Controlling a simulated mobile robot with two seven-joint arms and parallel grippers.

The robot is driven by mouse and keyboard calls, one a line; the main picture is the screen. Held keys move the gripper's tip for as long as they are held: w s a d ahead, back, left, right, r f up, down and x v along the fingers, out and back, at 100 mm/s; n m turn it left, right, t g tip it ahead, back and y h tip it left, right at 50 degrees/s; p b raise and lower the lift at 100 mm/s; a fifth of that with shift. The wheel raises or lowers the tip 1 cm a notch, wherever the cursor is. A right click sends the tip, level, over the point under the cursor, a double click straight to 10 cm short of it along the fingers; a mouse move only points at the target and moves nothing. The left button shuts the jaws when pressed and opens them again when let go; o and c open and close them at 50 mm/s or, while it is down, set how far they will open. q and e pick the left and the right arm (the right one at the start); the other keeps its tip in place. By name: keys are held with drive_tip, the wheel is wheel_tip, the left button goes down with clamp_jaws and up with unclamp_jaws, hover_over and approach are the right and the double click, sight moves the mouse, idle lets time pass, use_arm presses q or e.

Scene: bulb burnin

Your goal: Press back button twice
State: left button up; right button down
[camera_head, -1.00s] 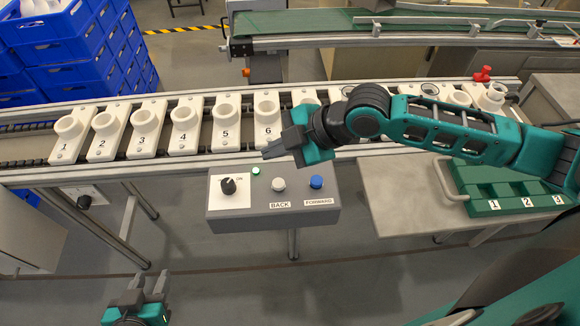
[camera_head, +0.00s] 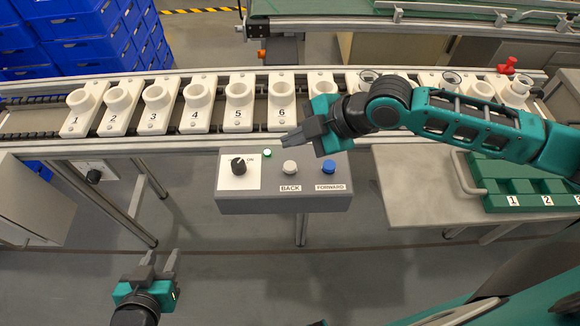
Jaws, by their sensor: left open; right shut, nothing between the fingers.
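The control box (camera_head: 283,203) stands in front of the conveyor. Its white button (camera_head: 290,167) is above the BACK label (camera_head: 290,188), and its blue button (camera_head: 328,167) is above the FORWARD label. A black knob (camera_head: 238,166) marked ON and a small green lamp (camera_head: 267,153) are to the left. My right gripper (camera_head: 284,143) is shut and empty, with its tip above and behind the white button in the picture, apart from it as far as I can tell. My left gripper (camera_head: 162,264) is open and empty, low at the left, below the box.
The conveyor (camera_head: 30,122) carries several numbered white socket blocks (camera_head: 117,107) behind the box. A green tray (camera_head: 525,190) sits on a grey side table (camera_head: 415,190) at the right. Blue crates (camera_head: 75,54) are stacked at the far left. The floor before the box is clear.

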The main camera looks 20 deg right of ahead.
drive_tip(key=b, duration=0.3)
hover_over(294, 167)
wheel_tip(294, 167, down, 4)
drive_tip(key=shift+f, duration=0.65)
use_arm(q)
drive_tip(key=shift+w+d+f, duration=0.1)
drive_tip(key=shift+w+f, duration=0.05)
drive_tip(key=shift+f, duration=0.9)
drive_tip(key=shift+w+f, duration=0.1)
drive_tip(key=shift+f, duration=0.95)
drive_tip(key=shift+s+f, duration=0.15)
drive_tip(key=shift+s, duration=0.05)
use_arm(e)
drive_tip(key=shift+f, duration=0.15)
drive_tip(key=shift+f, duration=0.35)
